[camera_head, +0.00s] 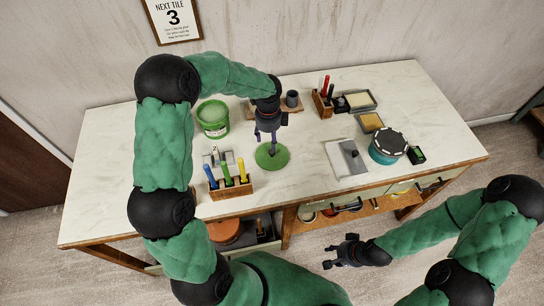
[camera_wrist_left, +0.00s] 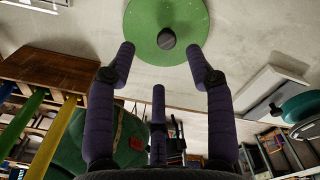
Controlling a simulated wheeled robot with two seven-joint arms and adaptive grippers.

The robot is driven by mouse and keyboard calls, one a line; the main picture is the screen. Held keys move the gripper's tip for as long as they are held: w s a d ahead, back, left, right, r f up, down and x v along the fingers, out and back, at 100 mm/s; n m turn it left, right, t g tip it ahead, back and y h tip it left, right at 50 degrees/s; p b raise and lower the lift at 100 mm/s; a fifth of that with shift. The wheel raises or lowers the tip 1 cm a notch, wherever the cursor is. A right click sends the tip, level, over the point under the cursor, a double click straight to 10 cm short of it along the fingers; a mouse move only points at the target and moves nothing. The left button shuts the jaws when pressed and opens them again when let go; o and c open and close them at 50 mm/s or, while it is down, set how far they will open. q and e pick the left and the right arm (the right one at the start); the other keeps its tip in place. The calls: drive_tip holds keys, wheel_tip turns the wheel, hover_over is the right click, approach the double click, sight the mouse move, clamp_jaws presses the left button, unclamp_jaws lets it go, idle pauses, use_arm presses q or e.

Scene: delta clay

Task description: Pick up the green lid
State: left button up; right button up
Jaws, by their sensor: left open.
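The green lid (camera_head: 266,160) lies flat on the white table, a round disc with a small dark knob at its middle. In the left wrist view the lid (camera_wrist_left: 150,22) is at the top, with its knob (camera_wrist_left: 166,39) just beyond the fingertips. My left gripper (camera_head: 272,149) points down over the lid in the head view. Its fingers are spread and empty in the left wrist view (camera_wrist_left: 161,52). In the head view the fingers partly cover the knob. My right gripper (camera_head: 330,256) is low in front of the table, its fingers apart and empty.
A green tub (camera_head: 213,120) stands behind left of the lid. A wooden holder (camera_head: 232,192) with coloured-handled tools is in front left. A white board with a grey plate (camera_head: 349,157) and a teal round container (camera_head: 386,155) are to the right. The table's left end is clear.

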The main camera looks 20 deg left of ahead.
sight(272, 154)
use_arm(q)
wheel_tip(272, 154, down, 4)
drive_tip(key=shift+r, duration=0.15)
drive_tip(key=shift+w+d+f+b, duration=0.1)
drive_tip(key=shift+d+f+b, duration=0.15)
drive_tip(key=shift+f, duration=0.6)
drive_tip(key=shift+w+d+f+b, duration=0.1)
drive_tip(key=shift+f+b, duration=0.15)
drive_tip(key=shift+f, duration=0.65)
drive_tip(key=shift+d+f+b, duration=0.2)
drive_tip(key=shift+f+b, duration=0.05)
drive_tip(key=shift+f, duration=0.6)
drive_tip(key=shift+c, duration=0.2)
clamp_jaws()
